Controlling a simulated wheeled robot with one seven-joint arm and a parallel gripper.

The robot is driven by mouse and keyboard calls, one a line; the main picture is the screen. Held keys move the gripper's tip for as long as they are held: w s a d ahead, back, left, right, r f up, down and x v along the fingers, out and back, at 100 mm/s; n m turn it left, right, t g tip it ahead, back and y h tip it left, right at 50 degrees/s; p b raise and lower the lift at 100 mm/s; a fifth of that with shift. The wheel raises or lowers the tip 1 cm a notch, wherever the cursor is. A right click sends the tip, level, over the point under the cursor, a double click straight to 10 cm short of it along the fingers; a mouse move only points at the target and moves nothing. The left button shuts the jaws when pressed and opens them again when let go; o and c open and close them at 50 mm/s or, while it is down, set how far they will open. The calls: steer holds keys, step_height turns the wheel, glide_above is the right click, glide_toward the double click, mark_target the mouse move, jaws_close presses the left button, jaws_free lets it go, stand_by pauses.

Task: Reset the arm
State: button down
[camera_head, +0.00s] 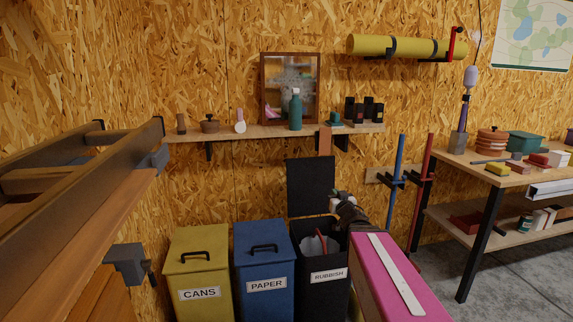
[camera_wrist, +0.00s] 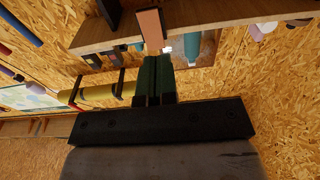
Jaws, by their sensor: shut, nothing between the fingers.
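My gripper (camera_wrist: 155,80) shows in the wrist view with its two dark green fingers together and nothing between them. In that view the picture is turned, and the fingers point toward the wall shelf (camera_wrist: 210,32) and a brown block (camera_wrist: 152,27) at its edge. In the head view my arm reaches forward from the lower right, and its end is near the open rubbish bin (camera_head: 318,283). The fingers are hard to make out there.
The yellow cans bin (camera_head: 198,270) and blue paper bin (camera_head: 262,258) have closed lids. The shelf holds a teal bottle (camera_head: 295,110), a mirror (camera_head: 272,75) and small items. A blue pole (camera_head: 396,180) and a red pole (camera_head: 422,190) stand near the workbench (camera_head: 490,174).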

steer(key=s+d+f+m+g+h, duration=0.2)
steer(key=s+f+g+h, duration=0.15)
steer(key=f, duration=0.45)
steer(key=s+d+f+m+g+h, duration=0.2)
steer(key=f+g+h, duration=0.1)
steer(key=f+g, duration=0.3)
steer(key=s+a+f+n+g+y, duration=0.1)
steer(key=s+a+f+g, duration=0.1)
steer(key=s+f+g, duration=0.2)
steer(key=s+a+f+g+y, duration=0.2)
steer(key=s+f+g, duration=0.3)
steer(key=s, duration=0.6)
steer(key=shift+a+f+n, duration=0.15)
steer(key=shift+f+n, duration=0.25)
steer(key=shift+f, duration=0.25)
steer(key=shift+s, duration=0.1)
